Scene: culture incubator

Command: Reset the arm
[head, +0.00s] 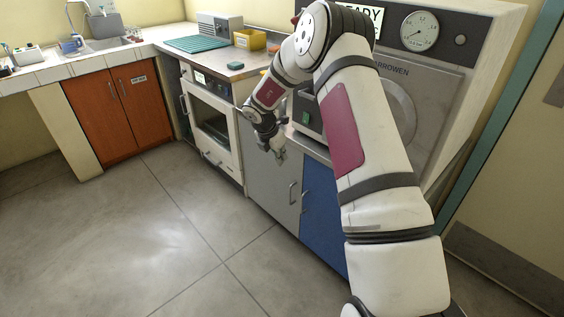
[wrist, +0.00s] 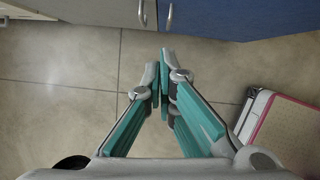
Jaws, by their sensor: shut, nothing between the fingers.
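My arm reaches forward from the lower right of the head view, bends at the top and hangs down in front of the counter. My gripper (head: 278,152) is small there, in front of the grey cabinet door (head: 272,183). In the wrist view my gripper (wrist: 160,75) points away from the camera, its teal-padded fingers together at the tips and nothing held. Beyond the tips are the floor and the door handles (wrist: 142,14) of the lower cabinets.
A white oven (head: 212,130) and a blue cabinet door (head: 322,215) line the counter front. A large machine with a dial (head: 420,31) stands at right. Orange cabinet doors (head: 118,107) are at the back left. The tiled floor (head: 170,230) at left is clear.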

